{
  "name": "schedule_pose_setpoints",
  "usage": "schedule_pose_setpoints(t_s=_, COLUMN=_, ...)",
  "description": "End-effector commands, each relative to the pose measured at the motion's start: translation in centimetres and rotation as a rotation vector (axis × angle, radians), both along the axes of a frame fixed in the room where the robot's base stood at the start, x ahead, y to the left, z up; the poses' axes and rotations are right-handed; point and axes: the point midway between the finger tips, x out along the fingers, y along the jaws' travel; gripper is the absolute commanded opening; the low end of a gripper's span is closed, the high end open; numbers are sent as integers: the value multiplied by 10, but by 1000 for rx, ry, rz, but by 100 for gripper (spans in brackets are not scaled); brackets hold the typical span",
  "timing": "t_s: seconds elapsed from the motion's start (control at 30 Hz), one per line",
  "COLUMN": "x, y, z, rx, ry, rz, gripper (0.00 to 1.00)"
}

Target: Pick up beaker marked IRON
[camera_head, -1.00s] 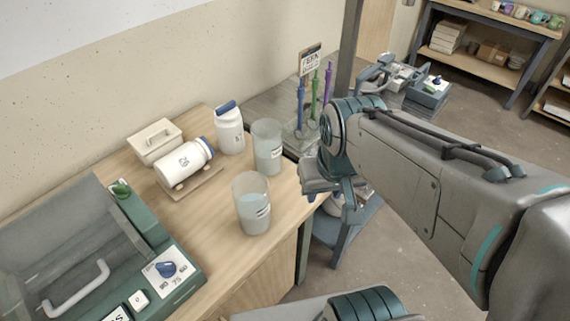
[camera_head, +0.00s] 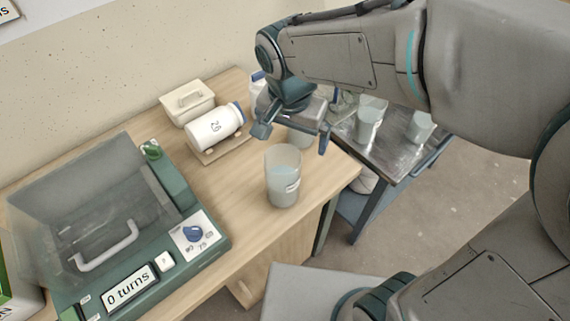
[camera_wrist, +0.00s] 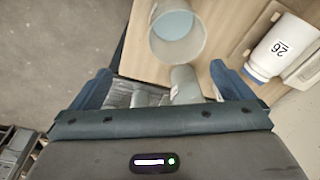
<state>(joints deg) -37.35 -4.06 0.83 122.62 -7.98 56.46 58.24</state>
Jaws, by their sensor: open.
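Two clear beakers with printed labels stand on the wooden table. The front beaker (camera_head: 283,187) holds pale bluish liquid; its label is too small to read. The back beaker (camera_head: 301,140) is largely hidden behind my gripper, so I cannot tell which is marked IRON. My gripper (camera_head: 293,133) is open and empty, above and around the line of sight to the back beaker. In the wrist view, my gripper (camera_wrist: 164,86) has the back beaker (camera_wrist: 184,82) showing between its fingers, and the front beaker (camera_wrist: 178,35) lies beyond at the top.
A white jar marked 26 (camera_head: 214,127) lies on a wooden rest, beside a lidded cream box (camera_head: 187,103). Another blue-capped jar (camera_head: 257,88) is partly hidden by my arm. A green machine (camera_head: 120,225) fills the left. A metal cart (camera_head: 395,150) at right carries more beakers (camera_head: 369,122).

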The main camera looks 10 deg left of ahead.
Motion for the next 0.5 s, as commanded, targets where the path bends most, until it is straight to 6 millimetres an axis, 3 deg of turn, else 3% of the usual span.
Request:
schedule_pose_setpoints(t_s=0.03, x=-2, y=13, z=-2, rx=-4, ry=2, rz=-6, gripper=100)
schedule_pose_setpoints(t_s=0.17, x=-3, y=27, z=-6, rx=-7, ry=1, rz=-29, gripper=100)
schedule_pose_setpoints(t_s=0.27, x=-2, y=29, z=-17, rx=-9, ry=2, rz=-37, gripper=100)
schedule_pose_setpoints(t_s=0.5, x=4, y=26, z=-64, rx=-10, ry=5, rz=-37, gripper=100)
